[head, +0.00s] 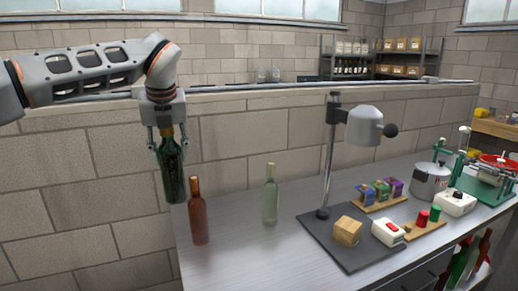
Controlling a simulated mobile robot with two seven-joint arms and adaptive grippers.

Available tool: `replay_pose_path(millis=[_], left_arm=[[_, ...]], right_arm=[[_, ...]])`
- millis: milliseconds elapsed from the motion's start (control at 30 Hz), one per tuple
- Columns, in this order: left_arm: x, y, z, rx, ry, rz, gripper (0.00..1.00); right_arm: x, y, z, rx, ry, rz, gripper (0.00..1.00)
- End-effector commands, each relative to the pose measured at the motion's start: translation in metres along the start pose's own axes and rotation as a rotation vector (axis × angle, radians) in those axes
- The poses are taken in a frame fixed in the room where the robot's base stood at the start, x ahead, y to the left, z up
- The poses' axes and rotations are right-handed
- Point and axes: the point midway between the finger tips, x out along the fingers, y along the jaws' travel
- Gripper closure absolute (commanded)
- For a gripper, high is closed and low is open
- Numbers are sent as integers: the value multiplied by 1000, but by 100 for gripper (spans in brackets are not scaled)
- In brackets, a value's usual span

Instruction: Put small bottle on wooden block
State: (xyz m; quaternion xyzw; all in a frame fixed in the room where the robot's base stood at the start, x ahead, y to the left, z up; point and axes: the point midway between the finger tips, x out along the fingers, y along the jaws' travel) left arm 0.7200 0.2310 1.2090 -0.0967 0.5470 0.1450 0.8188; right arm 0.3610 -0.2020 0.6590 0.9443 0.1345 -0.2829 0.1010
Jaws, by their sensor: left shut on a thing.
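My left gripper (168,140) is shut on a dark green bottle (172,178), gripping it near the neck. The bottle hangs nearly upright at the left end of the metal table, its base higher in the picture than the other bottles' bases. A reddish-brown bottle (198,213) and a pale green clear bottle (270,197) stand upright on the table. I cannot tell for sure which bottle is the small one. The wooden block (347,231) is a light cube on a dark grey base plate (325,240), with nothing on top. My right gripper is not in view.
A stand with a metal pole (329,150) and grey head (364,126) rises behind the block. A white device with a red switch (388,232) sits right of it. Small boxes, a pot (430,181) and a scale fill the right side. The table between the pale bottle and plate is clear.

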Motion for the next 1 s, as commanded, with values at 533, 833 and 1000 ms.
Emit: replay_pose_path(millis=[533,833,1000], left_arm=[[10,84,31,-126,-3,51,100],[15,97,32,-115,-2,47,100],[18,95,27,-61,-2,23,100]], right_arm=[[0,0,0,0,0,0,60],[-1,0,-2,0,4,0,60],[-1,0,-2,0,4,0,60]])
